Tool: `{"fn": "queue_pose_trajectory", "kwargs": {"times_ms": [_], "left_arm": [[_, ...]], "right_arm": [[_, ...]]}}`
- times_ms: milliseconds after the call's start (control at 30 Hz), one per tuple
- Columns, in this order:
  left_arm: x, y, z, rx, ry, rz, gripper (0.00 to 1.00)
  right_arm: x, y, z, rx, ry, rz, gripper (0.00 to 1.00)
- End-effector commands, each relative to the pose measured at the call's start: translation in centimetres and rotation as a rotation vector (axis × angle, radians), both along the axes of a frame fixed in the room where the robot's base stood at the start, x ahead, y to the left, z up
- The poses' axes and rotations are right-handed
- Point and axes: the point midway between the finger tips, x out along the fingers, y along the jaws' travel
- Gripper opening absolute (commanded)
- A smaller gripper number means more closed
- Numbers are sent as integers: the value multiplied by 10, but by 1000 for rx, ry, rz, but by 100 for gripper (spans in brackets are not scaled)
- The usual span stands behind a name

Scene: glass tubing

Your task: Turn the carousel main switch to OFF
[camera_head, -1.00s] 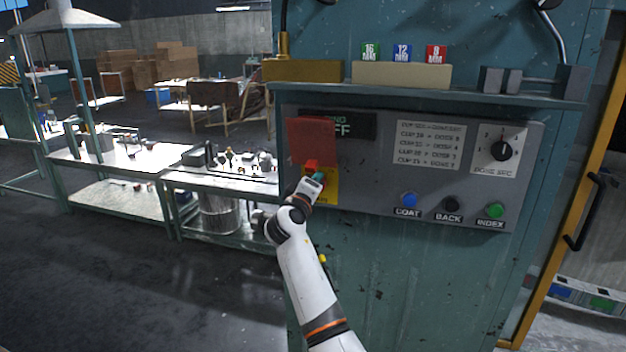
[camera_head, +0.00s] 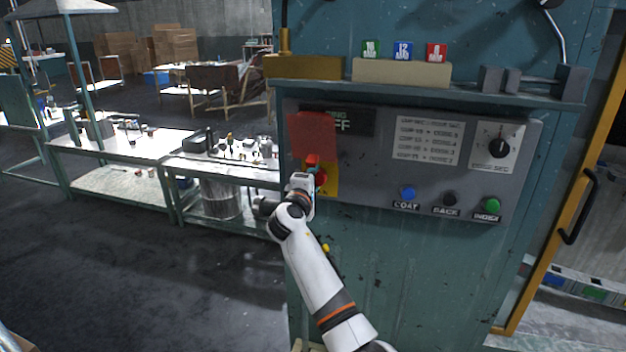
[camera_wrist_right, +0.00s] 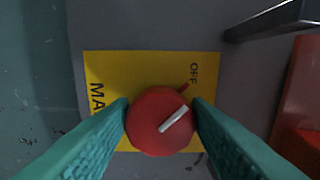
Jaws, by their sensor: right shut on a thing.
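The main switch is a red round knob (camera_wrist_right: 148,128) with a white pointer line, on a yellow plate (camera_wrist_right: 115,75) lettered "OFF" and partly "MA". The line slants up and right, between the red tick by "OFF" and a dark mark lower right. My right gripper (camera_wrist_right: 160,118) is shut on the knob, one teal finger each side. In the head view, the yellow plate (camera_head: 331,183) sits low left on the grey panel, with my right gripper (camera_head: 314,180) in front. My left gripper is not in view.
A red flag-like plate (camera_head: 312,135) hangs above the switch, partly covering a dark display (camera_head: 355,121). A dial (camera_head: 498,147) and blue (camera_head: 408,193), black (camera_head: 450,199) and green (camera_head: 492,205) buttons are to the right. A shelf (camera_head: 430,92) juts out above.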

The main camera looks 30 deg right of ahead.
Motion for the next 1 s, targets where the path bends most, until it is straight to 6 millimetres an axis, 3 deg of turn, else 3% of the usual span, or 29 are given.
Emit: {"fn": "queue_pose_trajectory", "kwargs": {"times_ms": [267, 300, 400, 767, 1000], "left_arm": [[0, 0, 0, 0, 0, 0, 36], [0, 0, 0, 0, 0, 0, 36], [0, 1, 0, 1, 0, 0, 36], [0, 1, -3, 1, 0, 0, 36], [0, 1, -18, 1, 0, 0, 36]], "right_arm": [[0, -2, 2, -6, 0, -2, 21], [0, -2, 2, -6, 0, -2, 50], [0, -1, 2, -5, 0, -2, 64], [-4, 5, 0, -2, -2, 1, 64], [-31, 38, -4, -2, -3, 3, 64]]}}
